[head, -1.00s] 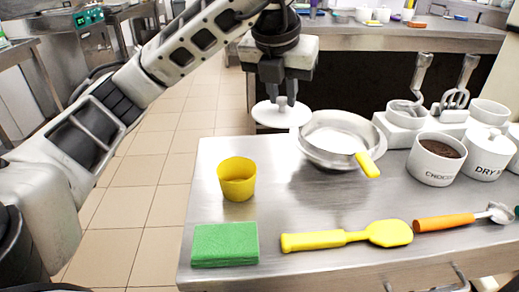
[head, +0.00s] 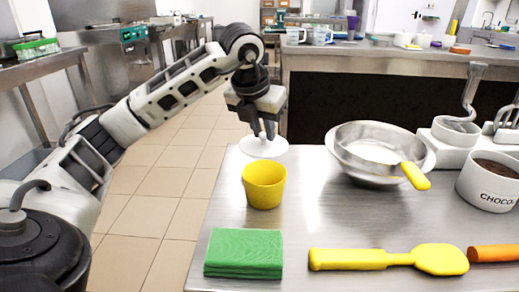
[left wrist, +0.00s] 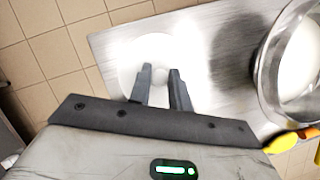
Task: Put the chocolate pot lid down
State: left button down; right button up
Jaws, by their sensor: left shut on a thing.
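My left gripper (head: 264,136) is shut on the white chocolate pot lid (head: 254,148) by its knob. The lid is level, just behind the yellow cup at the table's far left corner. I cannot tell whether it touches the tabletop. In the left wrist view the pale lid (left wrist: 130,62) lies under the fingers (left wrist: 160,86), partly washed out against the bright steel. The white chocolate pot (head: 487,186) stands open at the right with brown contents, cut off by the picture edge. My right gripper is not in view.
A yellow cup (head: 264,190), green sponges (head: 244,254) and a yellow spatula (head: 390,259) are on the steel table (head: 330,215). A metal bowl (head: 345,148) with a yellow-handled tool stands right of the lid. The table's left edge is close to the lid.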

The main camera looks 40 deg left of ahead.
aim_at(259, 143)
pick_arm(q)
jog(key=shift+a+f, duration=0.45)
jog(key=shift+f, duration=0.1)
notch_tip(259, 143, down, 3)
jog(key=shift+s+a+r+b, duration=0.1)
jog(key=shift+r+b, duration=0.05)
jog(key=shift+b, duration=0.45)
jog(key=shift+f, duration=0.3)
jog(key=shift+r, duration=0.1)
jog(key=shift+f, duration=0.2)
jog(key=c, duration=1.3)
grip_release()
jog(key=shift+r, duration=0.1)
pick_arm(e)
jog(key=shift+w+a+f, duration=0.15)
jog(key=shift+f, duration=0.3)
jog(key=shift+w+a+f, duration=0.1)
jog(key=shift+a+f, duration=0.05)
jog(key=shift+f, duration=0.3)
